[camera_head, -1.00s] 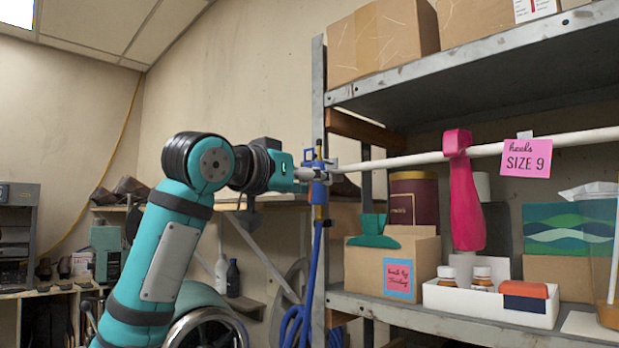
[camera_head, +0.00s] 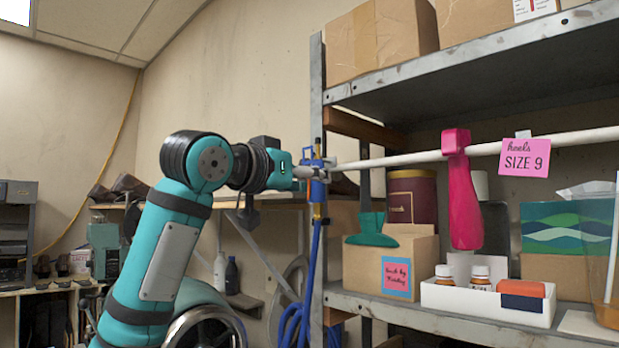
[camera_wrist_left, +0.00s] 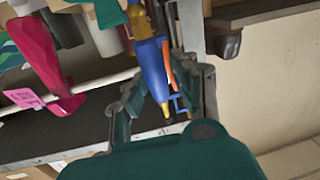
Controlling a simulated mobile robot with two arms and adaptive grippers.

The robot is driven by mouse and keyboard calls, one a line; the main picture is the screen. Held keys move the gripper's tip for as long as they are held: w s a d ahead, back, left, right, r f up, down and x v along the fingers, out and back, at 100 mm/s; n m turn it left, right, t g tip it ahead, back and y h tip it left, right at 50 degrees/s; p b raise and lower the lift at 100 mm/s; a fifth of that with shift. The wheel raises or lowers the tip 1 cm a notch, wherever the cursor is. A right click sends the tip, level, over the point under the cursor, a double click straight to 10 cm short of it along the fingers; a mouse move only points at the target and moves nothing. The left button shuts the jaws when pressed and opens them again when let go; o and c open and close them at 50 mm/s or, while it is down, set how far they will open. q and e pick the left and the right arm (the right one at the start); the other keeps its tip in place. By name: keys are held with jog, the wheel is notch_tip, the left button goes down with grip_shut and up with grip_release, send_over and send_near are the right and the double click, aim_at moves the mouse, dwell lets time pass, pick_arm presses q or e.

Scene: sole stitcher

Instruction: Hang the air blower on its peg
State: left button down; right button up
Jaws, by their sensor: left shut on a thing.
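The air blower (camera_head: 318,188) is a blue tool with a yellow-orange tip and a blue hose hanging below it. My left gripper (camera_head: 312,172) is shut on it and holds it upright beside the left post of the shelf rack. In the left wrist view the blower (camera_wrist_left: 153,68) is between the fingers of the gripper (camera_wrist_left: 155,105), with an orange part along its side. I cannot make out the peg for certain; the blower and gripper cover part of the area at the post. My right gripper is not in view.
The grey metal rack (camera_head: 317,90) stands close beside the blower. A white rod (camera_head: 400,160) reaches leftward almost to it and carries a pink tool (camera_head: 464,200). A cardboard box (camera_head: 370,267) sits on the lower shelf. Bare wall lies to the left.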

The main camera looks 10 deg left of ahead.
pick_arm(q)
jog(key=shift+p+x, duration=0.65)
jog(key=shift+x, duration=0.3)
dwell(0.3)
jog(key=shift+w+d+f+p, duration=0.1)
jog(key=shift+w+d+p, duration=0.2)
jog(key=shift+w+d, duration=0.1)
dwell(0.7)
jog(key=shift+f, duration=0.35)
dwell(0.4)
dwell(0.3)
jog(key=c, duration=0.9)
grip_release()
jog(key=shift+c, duration=0.2)
jog(key=o, duration=0.3)
